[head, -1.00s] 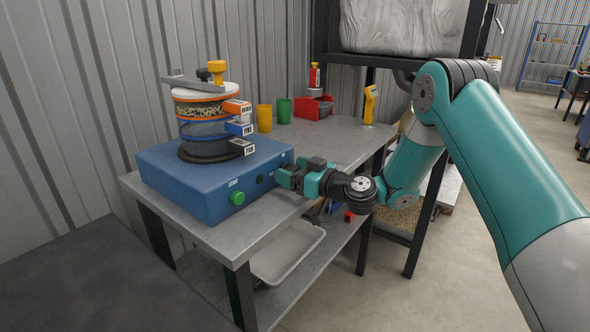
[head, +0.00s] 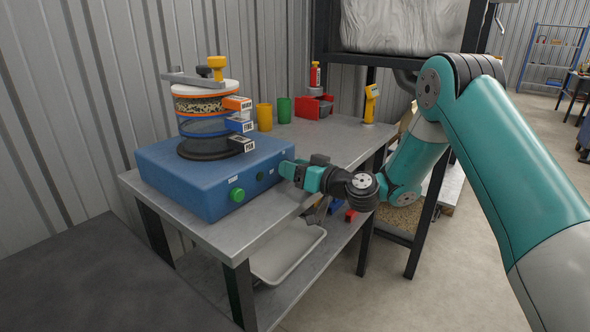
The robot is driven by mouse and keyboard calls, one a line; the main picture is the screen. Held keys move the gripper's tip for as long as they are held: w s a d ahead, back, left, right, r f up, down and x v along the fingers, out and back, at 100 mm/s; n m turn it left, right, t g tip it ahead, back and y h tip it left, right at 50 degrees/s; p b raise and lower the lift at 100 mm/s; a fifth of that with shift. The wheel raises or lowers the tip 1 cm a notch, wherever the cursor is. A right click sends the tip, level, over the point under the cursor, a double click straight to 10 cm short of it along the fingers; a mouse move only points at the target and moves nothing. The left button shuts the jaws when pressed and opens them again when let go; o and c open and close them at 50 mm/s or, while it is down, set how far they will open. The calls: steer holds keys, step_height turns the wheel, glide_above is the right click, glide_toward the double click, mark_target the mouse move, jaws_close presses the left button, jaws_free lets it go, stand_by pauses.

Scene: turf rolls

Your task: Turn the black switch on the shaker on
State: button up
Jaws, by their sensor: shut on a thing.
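The shaker (head: 205,180) is a blue box on the metal bench, with a stack of sieves (head: 208,125) clamped on top. A green round knob (head: 237,195) sits on its front face, with a small dark round fitting (head: 260,176) to the right. My gripper (head: 284,169) is at the right end of the front face, its fingertips against or very close to the panel. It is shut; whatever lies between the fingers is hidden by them. The black switch is not clearly visible, and its position cannot be told.
Yellow (head: 264,117) and green (head: 284,110) cups, a red bin (head: 313,107) and a yellow handheld device (head: 370,103) stand farther back on the bench (head: 335,140). A pale tray (head: 288,255) lies on the lower shelf. A dark rack post stands behind my arm.

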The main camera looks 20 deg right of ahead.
steer(key=o, duration=0.9)
steer(key=shift+o, duration=0.2)
steer(key=b+v, duration=1.4)
steer(key=v, duration=0.3)
steer(key=shift+s+d, duration=0.15)
